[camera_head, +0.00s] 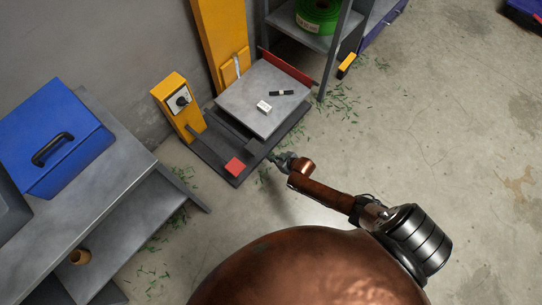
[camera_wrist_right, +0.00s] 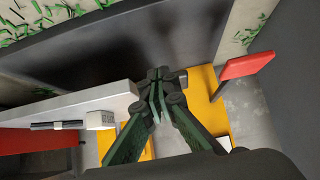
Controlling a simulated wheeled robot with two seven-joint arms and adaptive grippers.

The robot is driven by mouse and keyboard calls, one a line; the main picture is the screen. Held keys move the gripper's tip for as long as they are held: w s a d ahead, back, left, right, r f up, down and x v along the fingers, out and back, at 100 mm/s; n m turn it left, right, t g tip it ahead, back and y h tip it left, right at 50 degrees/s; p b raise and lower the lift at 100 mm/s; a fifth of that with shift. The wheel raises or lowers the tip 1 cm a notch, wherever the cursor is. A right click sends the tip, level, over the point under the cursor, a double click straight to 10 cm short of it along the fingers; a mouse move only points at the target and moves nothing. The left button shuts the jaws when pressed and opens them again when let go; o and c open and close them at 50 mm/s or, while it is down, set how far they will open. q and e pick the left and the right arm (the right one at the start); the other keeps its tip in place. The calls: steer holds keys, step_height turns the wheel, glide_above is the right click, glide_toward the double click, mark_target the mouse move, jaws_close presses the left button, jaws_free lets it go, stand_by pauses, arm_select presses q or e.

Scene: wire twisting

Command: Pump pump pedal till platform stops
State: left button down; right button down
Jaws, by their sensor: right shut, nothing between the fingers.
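The red pump pedal (camera_head: 235,167) is at the front corner of a dark base plate (camera_head: 219,172). In the wrist view the pedal (camera_wrist_right: 247,65) shows at the upper right, apart from the fingers. The grey platform (camera_head: 250,113) is at the back of the base, beside a yellow column (camera_head: 218,40). The platform edge (camera_wrist_right: 50,104) is left of my fingers in the wrist view. My right gripper (camera_head: 277,159) is shut and empty, close to the base, right of the pedal; it also shows in the wrist view (camera_wrist_right: 160,82). My left gripper is not in view.
A small white box (camera_head: 264,106) and a black item (camera_head: 281,93) lie on the platform. A yellow box with a dial (camera_head: 178,103) stands left of it. A grey bench (camera_head: 112,168) with a blue case (camera_head: 52,137) is at left. Open floor lies right.

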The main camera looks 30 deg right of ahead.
stand_by(0.5)
steer(key=s+a+f+g, duration=0.2)
steer(key=s, duration=0.8)
steer(key=s+a+f+g, duration=0.2)
steer(key=s+a, duration=0.1)
steer(key=s, duration=0.6)
steer(key=s+d+r+m+g, duration=0.1)
steer(key=s+r, duration=0.1)
steer(key=s, duration=0.7)
steer(key=s+d+r+g+h, duration=0.1)
steer(key=s+r+g, duration=0.1)
steer(key=s, duration=0.7)
steer(key=s+d+r+m+g+h, duration=0.1)
steer(key=s+r, duration=0.3)
steer(key=s, duration=0.6)
steer(key=shift+d+m+g, duration=0.3)
steer(key=shift+g, duration=0.3)
steer(key=shift+f, duration=0.1)
